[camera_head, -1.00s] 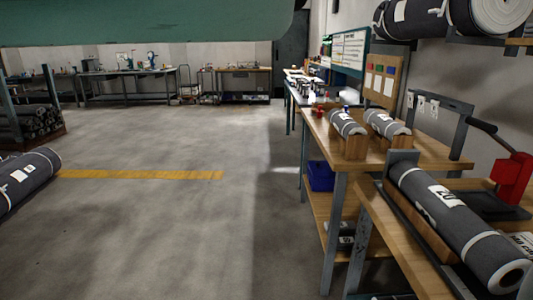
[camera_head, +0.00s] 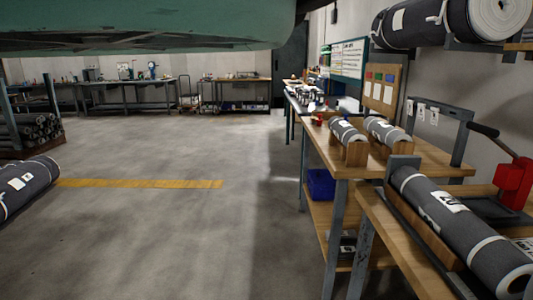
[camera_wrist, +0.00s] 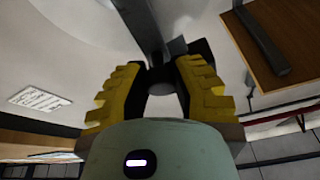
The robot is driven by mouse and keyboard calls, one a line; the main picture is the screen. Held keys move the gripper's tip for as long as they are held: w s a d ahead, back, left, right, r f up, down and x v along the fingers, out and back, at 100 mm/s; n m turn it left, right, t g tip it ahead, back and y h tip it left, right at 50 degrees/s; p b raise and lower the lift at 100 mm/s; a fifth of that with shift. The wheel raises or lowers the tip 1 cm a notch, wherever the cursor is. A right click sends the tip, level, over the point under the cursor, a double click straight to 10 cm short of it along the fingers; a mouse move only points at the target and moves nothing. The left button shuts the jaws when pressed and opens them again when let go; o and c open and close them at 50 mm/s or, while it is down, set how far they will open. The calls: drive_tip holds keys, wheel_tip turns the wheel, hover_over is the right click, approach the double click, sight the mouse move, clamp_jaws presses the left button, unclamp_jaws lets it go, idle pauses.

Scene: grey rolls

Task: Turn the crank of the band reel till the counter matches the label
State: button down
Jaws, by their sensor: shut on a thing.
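In the wrist view my gripper (camera_wrist: 157,80) has its yellow ridged fingers closed around a dark piece. A grey bar (camera_wrist: 145,25) runs up from it, and it looks like the crank handle of the band reel. The fingers hide most of the grip. The reel body, the counter and its label cannot be made out in either view. The head view does not show my gripper.
A grey roll marked 20 (camera_head: 450,215) lies on the near bench at right, beside a red device (camera_head: 515,183) with a black lever. A large roll (camera_head: 28,187) lies at left. The middle floor is clear.

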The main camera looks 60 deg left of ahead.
drive_tip(key=shift+s+r+h, duration=0.15)
drive_tip(key=shift+r+h, duration=0.15)
drive_tip(key=shift+r, duration=0.15)
drive_tip(key=c, duration=1.3)
unclamp_jaws()
drive_tip(key=o, duration=0.6)
drive_tip(key=shift+f, duration=0.3)
drive_tip(key=shift+v, duration=5.95)
drive_tip(key=shift+r, duration=0.1)
